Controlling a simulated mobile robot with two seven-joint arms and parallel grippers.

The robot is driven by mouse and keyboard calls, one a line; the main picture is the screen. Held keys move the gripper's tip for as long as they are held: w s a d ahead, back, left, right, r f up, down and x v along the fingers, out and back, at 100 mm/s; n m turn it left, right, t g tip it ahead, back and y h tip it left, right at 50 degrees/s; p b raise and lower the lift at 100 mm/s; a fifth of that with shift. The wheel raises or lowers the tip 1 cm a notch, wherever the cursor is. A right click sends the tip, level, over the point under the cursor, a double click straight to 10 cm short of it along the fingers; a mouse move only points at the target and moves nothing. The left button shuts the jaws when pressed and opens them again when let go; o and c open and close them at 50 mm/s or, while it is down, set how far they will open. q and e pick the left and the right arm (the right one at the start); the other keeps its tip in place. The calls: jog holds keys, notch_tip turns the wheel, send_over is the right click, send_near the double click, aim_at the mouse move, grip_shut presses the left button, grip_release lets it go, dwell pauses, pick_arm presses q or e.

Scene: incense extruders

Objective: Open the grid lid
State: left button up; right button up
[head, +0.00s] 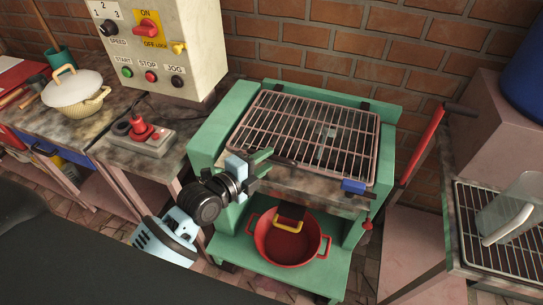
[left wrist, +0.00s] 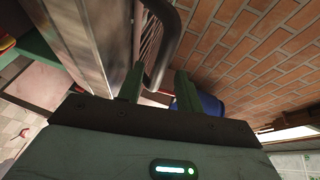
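The grid lid (head: 300,112), a frame of metal bars, lies flat over the top of the green machine (head: 207,140). A blue block (head: 353,186) sits at its front right corner. My left gripper (head: 262,162) is at the lid's front left edge, its green fingers pointing toward the grid. In the left wrist view the fingers (left wrist: 160,88) stand apart, with a dark curved bar (left wrist: 168,45) showing between and beyond them. I cannot tell whether either finger touches it. My right gripper is in neither view.
A red pot (head: 287,250) stands on the machine's lower shelf. A control box (head: 165,50) and a red joystick box (head: 143,137) are at left. A red lever (head: 425,145) rises at right, near a rack with a clear jug (head: 510,210). A brick wall (head: 330,40) closes the back.

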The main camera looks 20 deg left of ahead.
aim_at(270, 158)
pick_arm(q)
jog(key=shift+x, duration=1.55)
grip_shut()
